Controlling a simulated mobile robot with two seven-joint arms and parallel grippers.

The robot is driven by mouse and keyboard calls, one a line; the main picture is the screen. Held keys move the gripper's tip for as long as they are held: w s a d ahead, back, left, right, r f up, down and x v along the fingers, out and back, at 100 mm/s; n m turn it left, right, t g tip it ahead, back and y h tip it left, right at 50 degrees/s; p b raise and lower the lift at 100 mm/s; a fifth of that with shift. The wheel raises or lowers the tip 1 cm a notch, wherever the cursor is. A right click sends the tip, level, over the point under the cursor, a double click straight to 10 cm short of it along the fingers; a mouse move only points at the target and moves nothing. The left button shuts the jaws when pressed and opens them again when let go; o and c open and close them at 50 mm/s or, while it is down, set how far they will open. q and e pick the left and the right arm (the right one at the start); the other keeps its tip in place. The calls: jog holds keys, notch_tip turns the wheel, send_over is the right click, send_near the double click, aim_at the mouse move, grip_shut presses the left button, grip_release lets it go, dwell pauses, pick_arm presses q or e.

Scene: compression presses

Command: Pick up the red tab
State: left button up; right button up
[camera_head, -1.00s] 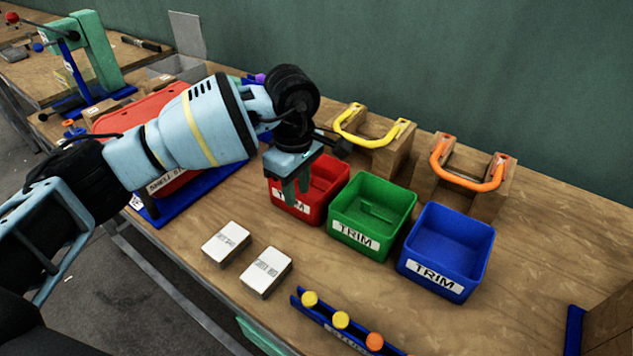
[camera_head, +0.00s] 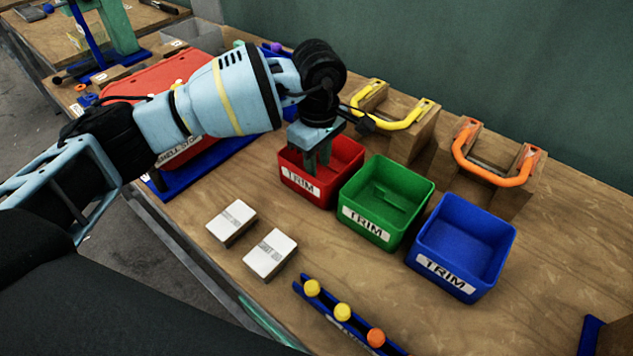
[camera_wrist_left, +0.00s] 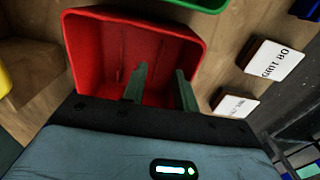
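A red bin labelled TRIM (camera_head: 345,177) stands on the bench, and its inside shows in the left wrist view (camera_wrist_left: 88,55). My left gripper (camera_head: 317,168) points down at the red bin, and its fingers overlap the bin's opening in the head view. In the left wrist view the two green fingers (camera_wrist_left: 161,72) are apart with nothing visible between them. Faint red lines show on the bin floor; I cannot clearly tell a red tab from the red bin there. My right gripper is not in view.
A green bin (camera_head: 361,226) holding a green strip and an empty blue bin (camera_head: 447,278) stand to the right. Two white boxes (camera_head: 231,219) lie in front. Yellow (camera_head: 408,122) and orange (camera_head: 495,178) handles on wooden blocks stand behind. A red press (camera_head: 160,82) is left.

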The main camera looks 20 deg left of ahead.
pick_arm(q)
jog(key=shift+d+f+p, duration=0.15)
jog(key=shift+f, duration=1.15)
jog(key=shift+d+f+p, duration=0.15)
jog(key=shift+f, duration=1.1)
grip_shut()
